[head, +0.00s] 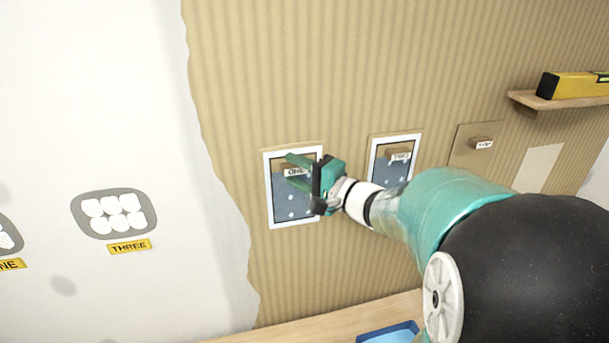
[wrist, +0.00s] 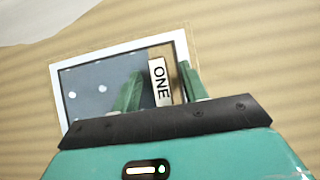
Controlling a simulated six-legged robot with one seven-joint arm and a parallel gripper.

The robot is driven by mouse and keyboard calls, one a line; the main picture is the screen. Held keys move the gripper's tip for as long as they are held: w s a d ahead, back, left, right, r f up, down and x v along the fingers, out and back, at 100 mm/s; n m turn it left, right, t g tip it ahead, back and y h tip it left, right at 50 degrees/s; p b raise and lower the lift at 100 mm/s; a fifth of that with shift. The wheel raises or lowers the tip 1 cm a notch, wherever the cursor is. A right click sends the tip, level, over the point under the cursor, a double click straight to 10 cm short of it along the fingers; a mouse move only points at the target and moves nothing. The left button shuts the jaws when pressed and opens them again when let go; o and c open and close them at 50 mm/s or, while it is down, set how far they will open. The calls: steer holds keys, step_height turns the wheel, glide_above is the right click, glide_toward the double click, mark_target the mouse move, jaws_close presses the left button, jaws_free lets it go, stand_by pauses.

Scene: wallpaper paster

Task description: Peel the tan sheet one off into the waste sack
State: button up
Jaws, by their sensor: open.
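A sheet with a white border and a blue-grey dotted face (head: 293,208) hangs on the wall, with a thin tan edge showing behind it. It bears a tan block with a label reading ONE (head: 295,171), also seen in the wrist view (wrist: 160,82). My gripper (head: 292,170) is open at this block. In the wrist view its green fingers (wrist: 160,88) stand on either side of the label; whether they touch the block I cannot tell. A plain tan sheet (head: 467,150) with its own labelled tab hangs farther right. No waste sack is in view.
A similar framed sheet (head: 395,170) hangs right of the first. A shelf (head: 560,101) holds a yellow level (head: 575,86). A blue tray (head: 388,336) sits on a wooden surface (head: 330,324) below. Grey plates with white pads (head: 116,214) are on the white wall at left.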

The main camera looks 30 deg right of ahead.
jaws_close()
steer(key=shift+s, duration=0.15)
steer(key=shift+s+a, duration=0.15)
steer(key=shift+s, duration=0.55)
steer(key=shift+s, duration=0.1)
steer(key=shift+s, duration=0.35)
steer(key=shift+s+a, duration=0.15)
steer(key=shift+s, duration=0.3)
steer(key=shift+s+a, duration=0.15)
steer(key=shift+s, duration=0.5)
